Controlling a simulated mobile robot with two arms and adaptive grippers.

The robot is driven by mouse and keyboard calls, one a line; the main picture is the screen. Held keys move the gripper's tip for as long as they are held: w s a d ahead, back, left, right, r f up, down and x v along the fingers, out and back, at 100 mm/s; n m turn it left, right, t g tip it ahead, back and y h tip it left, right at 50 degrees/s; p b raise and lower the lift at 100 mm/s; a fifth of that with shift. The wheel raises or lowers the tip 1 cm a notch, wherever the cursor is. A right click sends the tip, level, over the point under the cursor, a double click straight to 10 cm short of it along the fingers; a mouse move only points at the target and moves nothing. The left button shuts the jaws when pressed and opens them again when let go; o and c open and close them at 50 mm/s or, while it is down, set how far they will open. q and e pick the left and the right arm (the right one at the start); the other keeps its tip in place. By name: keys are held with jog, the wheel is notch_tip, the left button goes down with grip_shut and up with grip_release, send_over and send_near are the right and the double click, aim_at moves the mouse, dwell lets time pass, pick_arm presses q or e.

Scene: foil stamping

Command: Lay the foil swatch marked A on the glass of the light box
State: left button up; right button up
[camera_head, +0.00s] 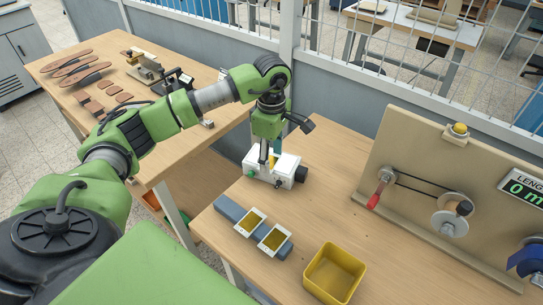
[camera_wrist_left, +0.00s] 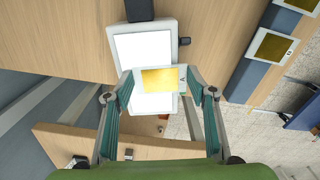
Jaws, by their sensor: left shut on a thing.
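My left gripper (camera_head: 268,157) points down over the white light box (camera_head: 288,173). In the left wrist view its two fingers (camera_wrist_left: 160,86) are shut on the edges of a white-bordered swatch with a gold foil face (camera_wrist_left: 158,79). A small dark mark shows at the swatch's right edge, too small to read surely. The bright glass (camera_wrist_left: 143,48) of the light box lies beneath the swatch, which covers part of it. I cannot tell whether the swatch touches the glass. My right gripper is in neither view.
Two other gold swatches (camera_head: 250,222) (camera_head: 274,239) lie on a blue-grey bar (camera_head: 229,208). A yellow bin (camera_head: 335,272) stands at the front. A winding panel (camera_head: 405,150) with a red-handled crank (camera_head: 380,188) stands at right. Bare wood lies between the light box and panel.

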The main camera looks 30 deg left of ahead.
pick_arm(q)
jog(key=o, duration=0.8)
jog(key=shift+o, duration=0.2)
